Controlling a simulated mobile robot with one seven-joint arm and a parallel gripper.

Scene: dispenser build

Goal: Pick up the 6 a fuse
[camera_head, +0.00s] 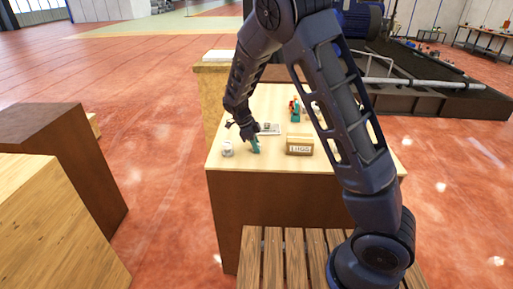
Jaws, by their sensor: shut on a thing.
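My gripper (251,137) is small in the head view, low over the front left part of the light wooden tabletop (225,161). It points down and is shut on a teal piece (256,146). The piece is tilted and reaches close to the tabletop; I cannot tell whether it touches. It may be the 6 A fuse, but no marking on it is readable. The fingertips are too small to see clearly.
A small whitish item (228,149) stands left of my gripper. A tan box with a lettered label (299,146) is to the right. A pale tray (269,129) lies behind. A red and green item (295,110) stands farther back. My arm hides the table's right part.

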